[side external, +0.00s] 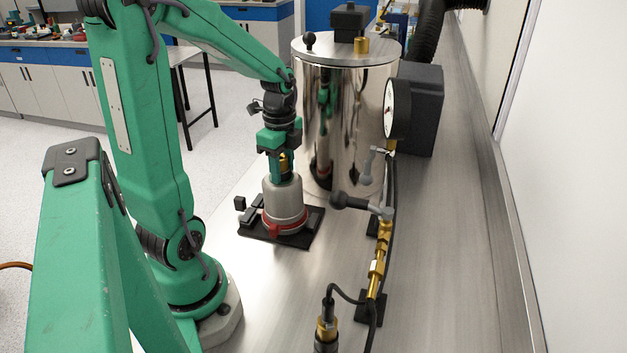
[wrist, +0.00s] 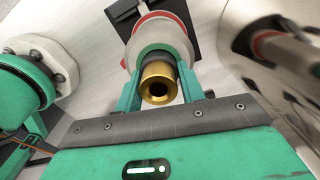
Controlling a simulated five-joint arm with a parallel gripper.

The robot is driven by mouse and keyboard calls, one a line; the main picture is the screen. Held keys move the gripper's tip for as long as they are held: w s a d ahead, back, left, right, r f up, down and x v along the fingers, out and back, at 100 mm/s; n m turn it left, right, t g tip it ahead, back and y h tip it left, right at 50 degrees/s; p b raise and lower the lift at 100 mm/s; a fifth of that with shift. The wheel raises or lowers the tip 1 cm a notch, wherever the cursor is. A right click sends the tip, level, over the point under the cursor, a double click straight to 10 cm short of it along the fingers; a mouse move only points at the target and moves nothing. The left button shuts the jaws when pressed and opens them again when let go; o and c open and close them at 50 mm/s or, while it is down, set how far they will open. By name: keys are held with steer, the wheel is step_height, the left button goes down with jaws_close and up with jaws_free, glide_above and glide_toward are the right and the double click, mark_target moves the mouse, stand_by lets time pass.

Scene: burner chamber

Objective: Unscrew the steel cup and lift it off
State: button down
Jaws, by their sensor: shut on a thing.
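The steel cup (side external: 283,204) stands upright on a black base plate (side external: 258,232), with a red ring (side external: 287,229) around its foot. A brass fitting (wrist: 158,84) with a dark collar rises from the top of the cup. My gripper (side external: 281,174) points straight down over the cup, and its green fingers are shut on the cup's narrow upper part, one on each side of the brass fitting. In the wrist view the cup (wrist: 160,32) lies beyond the fingertips. The exact contact is partly hidden.
A tall shiny steel chamber (side external: 345,110) stands close behind the cup. To the right are a pressure gauge (side external: 397,108), a lever with a black knob (side external: 340,200) and a brass pipe line (side external: 376,270). Bare bench lies in front of the base plate.

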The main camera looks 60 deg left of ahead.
steer(key=n, duration=0.5)
steer(key=shift+n, duration=0.4)
steer(key=n, duration=0.5)
steer(key=shift+n, duration=0.4)
steer(key=shift+n, duration=0.3)
steer(key=n, duration=0.4)
steer(key=shift+s+n, duration=0.1)
steer(key=shift+n, duration=0.3)
steer(key=n, duration=0.5)
